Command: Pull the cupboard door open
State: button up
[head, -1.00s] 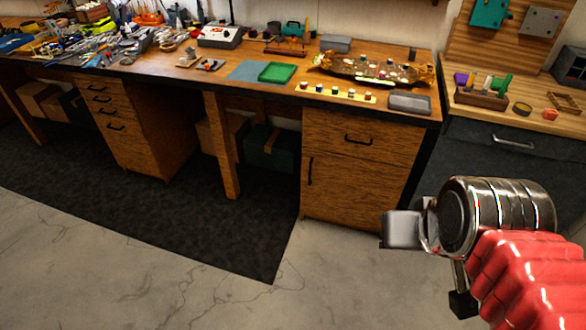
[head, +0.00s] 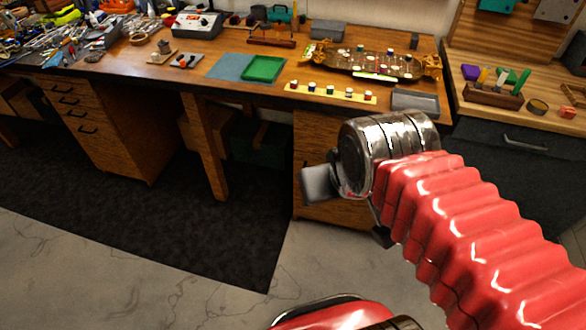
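The cupboard is the wooden cabinet under the bench's right part, with a drawer (head: 318,126) above and the cupboard door (head: 325,213) below. The door looks shut where it shows. My red arm and metal wrist cover much of the door and drawer, and most of the door's dark upright handle at its left side is hidden. My gripper (head: 346,208) is in front of the cabinet, seen from behind. A grey part shows at its left and a dark part below right. I cannot tell its finger opening or any contact with the handle.
The bench top (head: 232,91) above carries a green tray (head: 263,68), a gold racecar chassis (head: 370,62) and a grey tray (head: 414,101). A table leg (head: 205,150) stands left of the cabinet. A grey drawer unit (head: 510,165) is at right. The floor (head: 180,290) in front is clear.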

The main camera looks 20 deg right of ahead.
aim_at(356, 214)
jog(key=z, duration=0.1)
jog(key=i, duration=0.85)
jog(key=z, duration=0.3)
